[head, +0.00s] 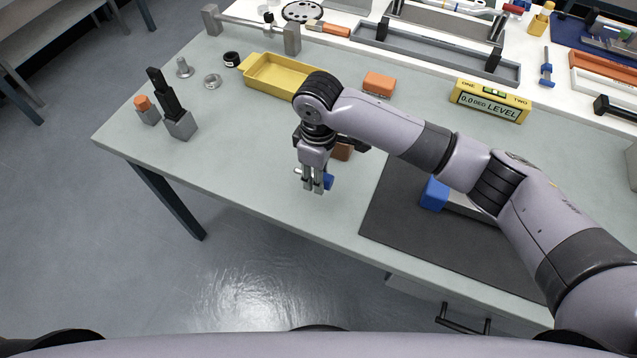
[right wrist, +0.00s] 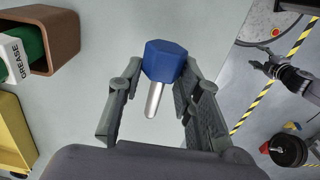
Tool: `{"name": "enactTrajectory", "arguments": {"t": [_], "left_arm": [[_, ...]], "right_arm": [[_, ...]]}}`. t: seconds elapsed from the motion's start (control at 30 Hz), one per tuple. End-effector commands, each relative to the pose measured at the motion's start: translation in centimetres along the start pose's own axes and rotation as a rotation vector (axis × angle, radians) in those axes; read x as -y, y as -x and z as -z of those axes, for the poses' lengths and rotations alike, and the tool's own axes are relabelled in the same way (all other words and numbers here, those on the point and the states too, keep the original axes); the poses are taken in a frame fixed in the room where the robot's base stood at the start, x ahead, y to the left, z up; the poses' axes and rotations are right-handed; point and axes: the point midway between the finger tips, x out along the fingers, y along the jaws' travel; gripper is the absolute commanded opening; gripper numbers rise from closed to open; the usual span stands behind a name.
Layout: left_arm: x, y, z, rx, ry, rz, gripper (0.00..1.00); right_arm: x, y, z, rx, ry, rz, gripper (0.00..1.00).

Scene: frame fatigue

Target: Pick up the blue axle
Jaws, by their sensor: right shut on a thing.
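The blue axle has a blue six-sided head and a silver shaft. In the right wrist view the blue axle (right wrist: 163,62) is between the fingertips of my right gripper (right wrist: 160,85), with its shaft pointing down in the picture. In the head view my right gripper (head: 314,188) is over the front part of the grey bench (head: 250,175). My left gripper does not show in the head view.
A brown holder (head: 342,152) stands behind the gripper; in the right wrist view it holds a grease tube (right wrist: 25,55). A yellow tray (head: 280,77) lies farther back. A dark mat (head: 395,215) with a blue-ended part (head: 434,193) is on the right. The bench's front left is clear.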

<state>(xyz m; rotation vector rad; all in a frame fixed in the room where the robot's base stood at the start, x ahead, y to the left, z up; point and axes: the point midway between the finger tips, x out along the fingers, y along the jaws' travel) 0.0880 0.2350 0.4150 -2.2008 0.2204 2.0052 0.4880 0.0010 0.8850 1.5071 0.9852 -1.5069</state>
Motion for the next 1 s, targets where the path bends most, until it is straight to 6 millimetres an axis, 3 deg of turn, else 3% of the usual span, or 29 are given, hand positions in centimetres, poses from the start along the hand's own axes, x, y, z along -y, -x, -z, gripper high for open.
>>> {"name": "enactTrajectory", "arguments": {"t": [0.3,0.5,0.7,1.0], "left_arm": [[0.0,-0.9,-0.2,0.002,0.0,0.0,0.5],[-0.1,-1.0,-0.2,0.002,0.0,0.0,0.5],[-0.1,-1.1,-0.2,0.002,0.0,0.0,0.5],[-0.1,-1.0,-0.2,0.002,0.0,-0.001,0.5]], "right_arm": [[-0.1,9.3,0.1,-0.004,0.001,-0.005,0.04],[-0.1,13.1,0.1,-0.001,0.001,-0.003,0.04],[0.0,14.7,0.0,0.0,0.001,-0.001,0.04],[0.0,14.8,0.0,0.001,0.001,0.0,0.04]]}}
